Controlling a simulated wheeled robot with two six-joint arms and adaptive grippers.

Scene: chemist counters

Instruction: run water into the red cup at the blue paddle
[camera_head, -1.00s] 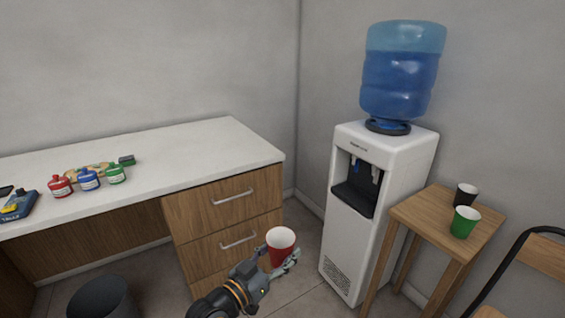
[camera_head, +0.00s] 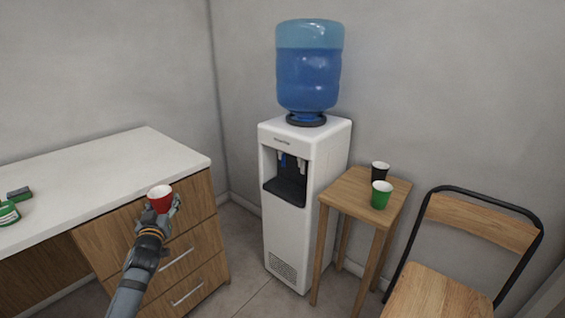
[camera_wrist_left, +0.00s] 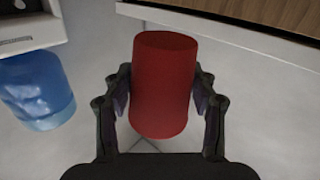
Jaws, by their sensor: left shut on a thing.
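The red cup (camera_head: 160,200) has a white inside and is upright in my left gripper (camera_head: 163,207), in front of the counter's drawers. In the left wrist view the red cup (camera_wrist_left: 165,85) sits between the two fingers of my left gripper (camera_wrist_left: 164,100), which are shut on it. The white water dispenser (camera_head: 318,160) stands to the right, apart from the cup. Its dark recess holds a blue paddle (camera_head: 283,160) on the left and a pale paddle (camera_head: 301,165) on the right. My right gripper is out of view.
A small wooden table (camera_head: 352,192) right of the dispenser carries a black cup (camera_head: 379,172) and a green cup (camera_head: 381,196). A chair (camera_head: 480,225) stands further right. Bare floor (camera_head: 246,262) lies between the drawers and the dispenser.

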